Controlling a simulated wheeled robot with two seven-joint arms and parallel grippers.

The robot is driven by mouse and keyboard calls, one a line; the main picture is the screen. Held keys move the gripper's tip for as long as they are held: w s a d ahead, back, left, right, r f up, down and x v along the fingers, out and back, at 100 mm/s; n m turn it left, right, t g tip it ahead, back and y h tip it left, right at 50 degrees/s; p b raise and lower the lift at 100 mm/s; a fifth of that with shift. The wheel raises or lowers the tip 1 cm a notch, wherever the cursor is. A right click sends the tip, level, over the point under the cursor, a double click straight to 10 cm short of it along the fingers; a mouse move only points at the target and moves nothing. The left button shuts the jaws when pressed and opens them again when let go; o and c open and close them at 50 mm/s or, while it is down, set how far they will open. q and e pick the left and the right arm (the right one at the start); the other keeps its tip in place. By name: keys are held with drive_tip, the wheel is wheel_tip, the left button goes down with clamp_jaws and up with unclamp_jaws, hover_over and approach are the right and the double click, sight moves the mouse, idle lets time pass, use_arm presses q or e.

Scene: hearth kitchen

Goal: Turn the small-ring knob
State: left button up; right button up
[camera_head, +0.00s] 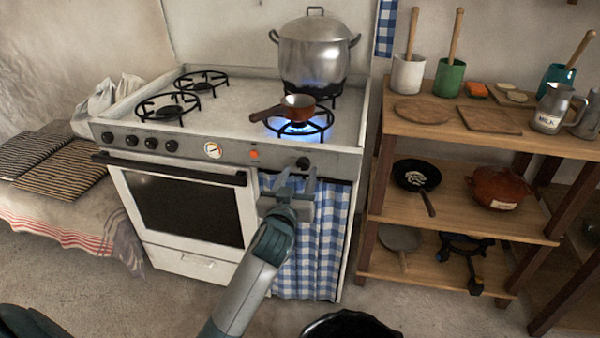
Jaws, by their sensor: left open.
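The white stove has a row of black knobs (130,140) at the left of its front panel and a single black knob (303,163) at the right end. I see no label telling which is the small-ring knob. My left gripper (297,175) is open and empty in front of the panel's right end, with its fingertips just below the single knob. I cannot tell whether it touches the knob. Blue flame burns at the front right ring (318,128), under a small copper pan (297,108). My right gripper is not in view.
A large steel pot (317,55) stands over a blue flame at the back right. The left rings (168,106) are bare and unlit. A blue checked curtain (318,240) hangs below the panel. A wooden shelf (470,130) with kitchenware stands close at the right.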

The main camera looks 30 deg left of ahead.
use_arm(q)
drive_tip(key=shift+x, duration=0.8)
drive_tip(key=c, duration=1.1)
drive_tip(key=shift+o, duration=0.2)
